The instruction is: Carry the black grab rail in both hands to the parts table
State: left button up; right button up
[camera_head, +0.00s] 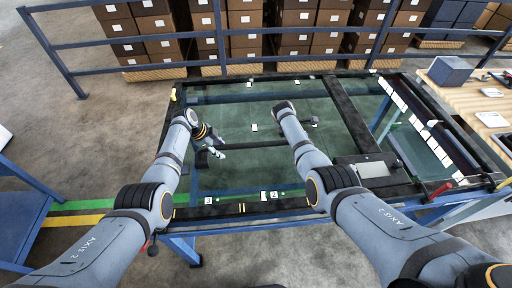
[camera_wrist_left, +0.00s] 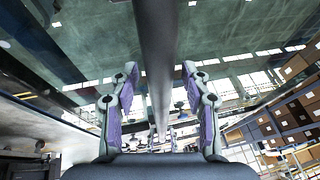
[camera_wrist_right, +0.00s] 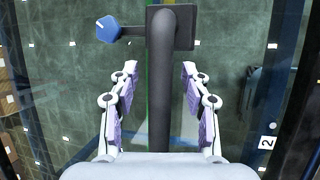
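The black grab rail (camera_wrist_left: 156,50) is a smooth dark bar running lengthwise between the spread fingers of my left gripper (camera_wrist_left: 158,100). In the right wrist view the rail (camera_wrist_right: 164,95) runs likewise between the fingers of my right gripper (camera_wrist_right: 160,90), ending at a square dark plate (camera_wrist_right: 184,28). Both grippers look open, with gaps beside the bar. In the head view my left gripper (camera_head: 214,150) is over the glass, its pale fingers pointing right. A dark bar between the arms may be the rail. My right gripper is mostly hidden behind its arm.
A glass-topped frame (camera_head: 345,105) with dark edges lies under both arms. A table (camera_head: 465,100) with small parts stands at right. Blue railings (camera_head: 150,42) and stacked brown boxes (camera_head: 245,40) are behind. A blue stand (camera_head: 25,210) is at left; floor between is clear.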

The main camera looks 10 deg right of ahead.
pick_arm(q)
jog(key=shift+d, duration=0.1)
grip_shut()
pick_arm(e)
jog(key=shift+d, duration=0.1)
grip_shut()
pick_arm(q)
jog(key=shift+w+r, duration=0.1)
jog(key=shift+r, duration=0.1)
pick_arm(e)
jog(key=shift+w+r, duration=0.1)
jog(key=shift+r, duration=0.05)
